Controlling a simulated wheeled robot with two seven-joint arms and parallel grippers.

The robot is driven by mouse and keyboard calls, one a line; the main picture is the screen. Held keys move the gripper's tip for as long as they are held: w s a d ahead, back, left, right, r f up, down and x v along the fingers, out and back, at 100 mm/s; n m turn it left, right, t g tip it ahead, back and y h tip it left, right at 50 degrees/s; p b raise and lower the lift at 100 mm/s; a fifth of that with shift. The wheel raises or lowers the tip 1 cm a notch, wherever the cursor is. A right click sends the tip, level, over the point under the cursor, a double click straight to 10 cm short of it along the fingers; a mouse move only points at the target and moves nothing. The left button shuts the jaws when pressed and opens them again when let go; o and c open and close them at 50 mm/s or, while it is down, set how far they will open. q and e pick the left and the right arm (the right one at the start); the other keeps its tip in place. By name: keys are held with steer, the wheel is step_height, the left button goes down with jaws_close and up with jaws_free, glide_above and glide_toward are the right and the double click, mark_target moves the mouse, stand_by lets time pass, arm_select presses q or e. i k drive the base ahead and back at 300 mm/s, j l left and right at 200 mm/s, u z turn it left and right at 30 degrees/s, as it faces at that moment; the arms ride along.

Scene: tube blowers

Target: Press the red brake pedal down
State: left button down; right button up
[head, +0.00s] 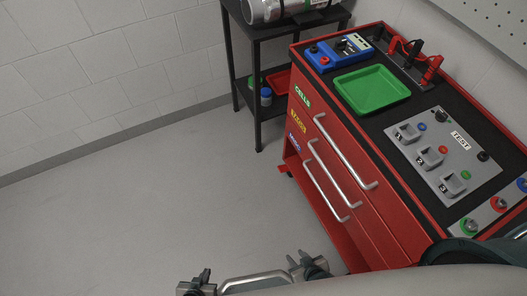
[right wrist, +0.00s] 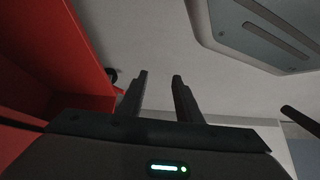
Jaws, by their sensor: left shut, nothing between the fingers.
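The red tool cart (head: 352,185) stands at the right in the head view. A small red tab (head: 284,168), which looks like the brake pedal, sticks out low at its far left corner, above a dark caster. It is small, and I cannot tell whether it is up or down. My right gripper (head: 300,258) is low, left of the cart's front. The right wrist view shows its fingers (right wrist: 160,82) apart with nothing between them, beside a red cart surface (right wrist: 60,60).
A black shelf stand (head: 257,85) with a metal cylinder (head: 265,10) stands behind the cart. A green tray (head: 372,88), a blue device (head: 338,54) and a grey TEST panel (head: 440,150) are on the cart top. Long handles front its drawers. The floor at left is clear.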

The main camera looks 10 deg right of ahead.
mark_target(284, 169)
steer(key=i+j, duration=0.75)
steer(key=i, duration=0.25)
steer(key=z, duration=1.3)
steer(key=i+j, duration=0.05)
steer(key=j, duration=0.05)
